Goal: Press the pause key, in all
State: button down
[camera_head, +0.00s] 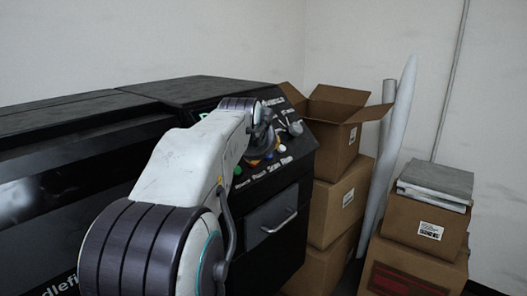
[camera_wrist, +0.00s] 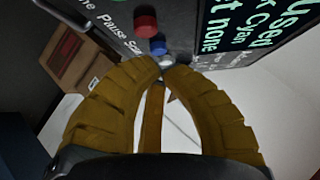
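The control panel (camera_wrist: 185,15) carries a row of round keys beside printed labels. A red key (camera_wrist: 147,27) stands nearest the word "Pause" in the wrist view. A blue key (camera_wrist: 158,46) is next to it, and a pale key (camera_wrist: 166,62) lies beyond the blue one. My gripper (camera_wrist: 164,70) has its yellow fingers bowed, with the tips together at the pale key, just short of the blue and red keys. I cannot tell whether the tips touch a key. In the head view my gripper (camera_head: 263,154) is over the panel, mostly hidden by my arm.
The lit screen (camera_wrist: 250,25) shows green text, partly cut off, including "used", "Cyan" and "none". A green key (camera_head: 238,170) sits at the panel's left. The black machine (camera_head: 190,88) has a drawer handle (camera_head: 279,222) below. Stacked cardboard boxes (camera_head: 336,205) stand close on the right.

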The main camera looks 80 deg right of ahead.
jog(key=v, duration=0.9)
jog(key=shift+a+r+b, duration=0.2)
jog(key=shift+a+b, duration=0.15)
jog(key=shift+w, duration=0.15)
dwell(0.6)
